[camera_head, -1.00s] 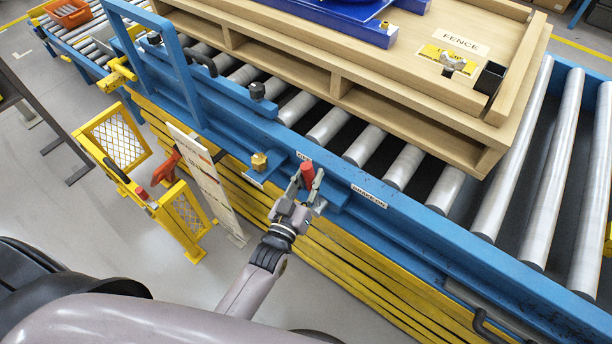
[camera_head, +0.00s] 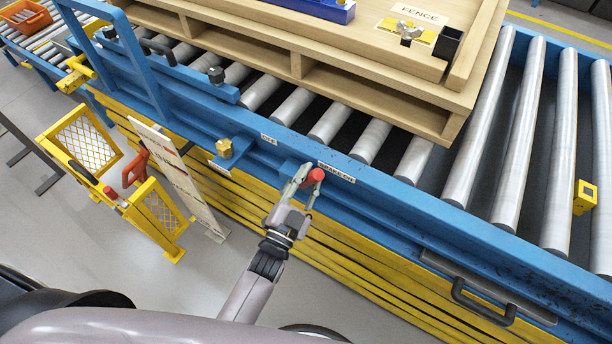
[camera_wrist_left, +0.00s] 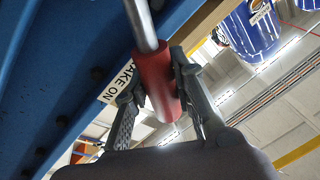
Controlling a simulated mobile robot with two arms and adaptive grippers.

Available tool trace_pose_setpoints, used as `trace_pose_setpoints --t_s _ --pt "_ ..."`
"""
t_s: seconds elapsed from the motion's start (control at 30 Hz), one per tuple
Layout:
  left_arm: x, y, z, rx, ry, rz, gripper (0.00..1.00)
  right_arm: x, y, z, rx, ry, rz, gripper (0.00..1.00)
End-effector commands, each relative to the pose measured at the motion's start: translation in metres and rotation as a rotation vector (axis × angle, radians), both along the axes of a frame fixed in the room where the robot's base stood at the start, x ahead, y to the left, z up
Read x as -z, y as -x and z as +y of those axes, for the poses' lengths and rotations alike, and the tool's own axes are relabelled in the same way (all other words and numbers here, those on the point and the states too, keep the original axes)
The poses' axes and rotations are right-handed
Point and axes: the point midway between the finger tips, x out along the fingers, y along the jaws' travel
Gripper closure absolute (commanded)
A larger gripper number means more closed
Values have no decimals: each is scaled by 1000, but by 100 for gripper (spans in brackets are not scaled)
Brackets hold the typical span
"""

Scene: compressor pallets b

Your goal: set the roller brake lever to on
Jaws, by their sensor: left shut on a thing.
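The roller brake lever has a red grip (camera_head: 315,177), and stands at the blue conveyor rail beside the white BRAKE ON label (camera_head: 337,172). The OFF label (camera_head: 268,139) is farther left along the rail. My left gripper (camera_head: 304,186) is shut on the red grip. In the left wrist view, the red grip (camera_wrist_left: 156,84) is between the two fingers, with its metal rod (camera_wrist_left: 141,25) running up out of the picture. The BRAKE ON label is partly hidden there (camera_wrist_left: 115,84). The lever's pivot is hidden. My right gripper is not in view.
A wooden pallet (camera_head: 300,66) with a FENCE label rests on the rollers (camera_head: 480,150) behind the rail. A brass knob (camera_head: 224,147) stands left of the lever. A yellow mesh gate (camera_head: 84,146) stands at left. A black handle (camera_head: 482,304) is at lower right.

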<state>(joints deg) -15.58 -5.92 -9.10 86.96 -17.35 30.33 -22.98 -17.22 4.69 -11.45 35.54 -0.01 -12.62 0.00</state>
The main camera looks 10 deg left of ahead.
Motion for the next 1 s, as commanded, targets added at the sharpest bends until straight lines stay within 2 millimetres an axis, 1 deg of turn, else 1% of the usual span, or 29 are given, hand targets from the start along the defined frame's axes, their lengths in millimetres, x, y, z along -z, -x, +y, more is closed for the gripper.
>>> trace_pose_setpoints --t_s 0.03,0.3,0.7,0.73,1.0 --pt "4 1 -2 2 -16 -3 100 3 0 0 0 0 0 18" --pt "6 2 -5 1 -69 -23 100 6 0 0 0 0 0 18" --pt "8 3 -6 3 -78 -23 100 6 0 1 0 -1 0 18" --pt "8 3 -6 3 -79 -23 76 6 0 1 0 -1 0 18" --pt "7 2 -5 2 -75 -23 58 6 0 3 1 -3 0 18"
